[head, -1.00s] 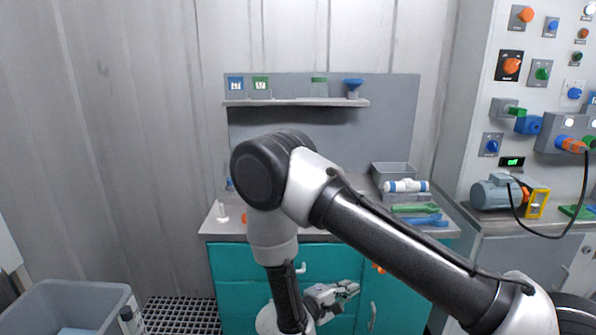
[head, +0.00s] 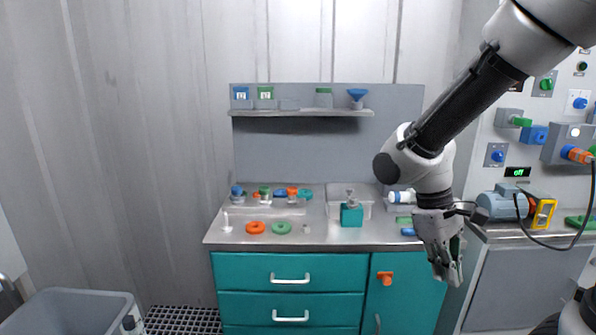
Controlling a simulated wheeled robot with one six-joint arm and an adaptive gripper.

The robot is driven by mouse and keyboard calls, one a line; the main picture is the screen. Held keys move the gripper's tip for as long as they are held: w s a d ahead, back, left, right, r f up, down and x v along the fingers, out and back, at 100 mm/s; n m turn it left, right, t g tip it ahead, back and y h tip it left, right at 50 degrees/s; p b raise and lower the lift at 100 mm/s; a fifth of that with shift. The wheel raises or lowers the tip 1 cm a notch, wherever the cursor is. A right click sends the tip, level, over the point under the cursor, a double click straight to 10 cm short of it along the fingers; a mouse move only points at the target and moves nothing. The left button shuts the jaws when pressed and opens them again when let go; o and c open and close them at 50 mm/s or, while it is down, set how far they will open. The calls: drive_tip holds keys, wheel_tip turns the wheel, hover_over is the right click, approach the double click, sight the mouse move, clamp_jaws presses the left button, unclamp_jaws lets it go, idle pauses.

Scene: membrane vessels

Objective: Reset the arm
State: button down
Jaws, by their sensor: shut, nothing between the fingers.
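My gripper (head: 451,279) hangs pointing down at the right of the head view, in front of the teal cabinet's right door and the counter's front edge. Its fingers are shut with nothing between them. My arm comes in from the upper right and bends at a joint in front of the counter. It hides part of the counter's right end and of the wall panel.
The counter (head: 330,235) carries an orange ring (head: 256,228), a green ring (head: 281,228), a teal block (head: 351,216) and a white-blue cylinder (head: 401,197). A blue-grey motor (head: 502,204) stands right. A grey bin (head: 75,300) stands lower left. Space before the drawers looks clear.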

drive_tip(key=s+d+r+m+t+y, duration=0.1)
drive_tip(key=s+d+r+m+t, duration=0.2)
drive_tip(key=r, duration=0.3)
drive_tip(key=s+d+r+m+t+y, duration=0.2)
drive_tip(key=s+d+r+m+t, duration=0.1)
drive_tip(key=r, duration=0.3)
drive_tip(key=shift+d+r+t, duration=0.3)
drive_tip(key=shift+d, duration=0.6)
drive_tip(key=shift+w, duration=0.1)
